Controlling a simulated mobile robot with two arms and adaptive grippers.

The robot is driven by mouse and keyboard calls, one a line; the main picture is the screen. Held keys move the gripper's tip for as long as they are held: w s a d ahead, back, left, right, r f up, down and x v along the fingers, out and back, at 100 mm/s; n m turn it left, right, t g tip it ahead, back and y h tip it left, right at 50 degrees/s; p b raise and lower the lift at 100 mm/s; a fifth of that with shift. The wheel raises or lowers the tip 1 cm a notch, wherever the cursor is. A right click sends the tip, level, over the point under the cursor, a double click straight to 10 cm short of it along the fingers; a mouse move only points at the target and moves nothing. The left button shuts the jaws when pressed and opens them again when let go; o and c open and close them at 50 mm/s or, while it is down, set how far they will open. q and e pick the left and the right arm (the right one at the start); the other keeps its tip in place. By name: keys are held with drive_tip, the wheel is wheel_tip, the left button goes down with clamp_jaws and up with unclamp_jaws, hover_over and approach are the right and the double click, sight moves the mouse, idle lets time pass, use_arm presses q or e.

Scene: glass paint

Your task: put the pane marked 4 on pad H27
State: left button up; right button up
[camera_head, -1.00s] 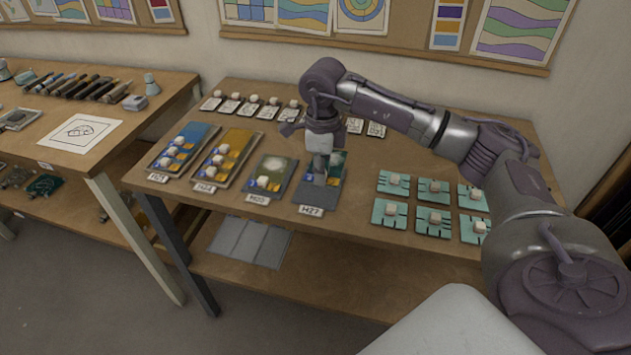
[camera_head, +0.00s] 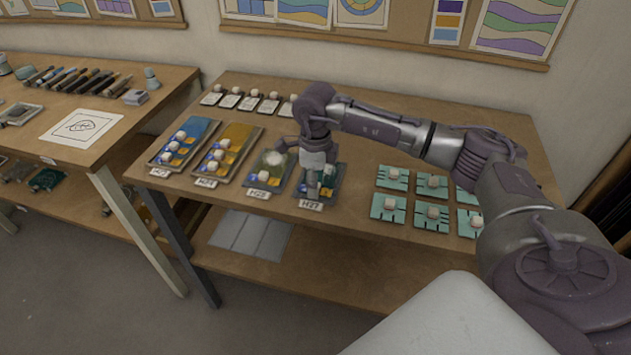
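Pad H27 (camera_head: 333,186) is the rightmost of the pads along the table's front, with its label (camera_head: 311,204) on the front edge. My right gripper (camera_head: 313,190) points straight down over this pad and hides its left and middle part. A pale knob and small blue and yellow marks show on the pad beside the fingers. The fingers are too small and dark to tell whether they are open or shut, or whether they hold anything. I cannot read a 4 on any pane. My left gripper is out of view.
Pad H25 (camera_head: 284,187) lies close to the left of H27, and pad H24 (camera_head: 250,141) lies beyond it. Several teal tiles with white knobs (camera_head: 386,216) lie to the right. Small white tiles (camera_head: 249,104) line the back, partly behind my arm.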

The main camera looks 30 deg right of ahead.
drive_tip(key=shift+o, duration=0.2)
drive_tip(key=shift+r, duration=0.25)
wheel_tip(320, 180, up, 12)
drive_tip(key=b, duration=0.2)
drive_tip(key=shift+f, duration=0.15)
idle(0.3)
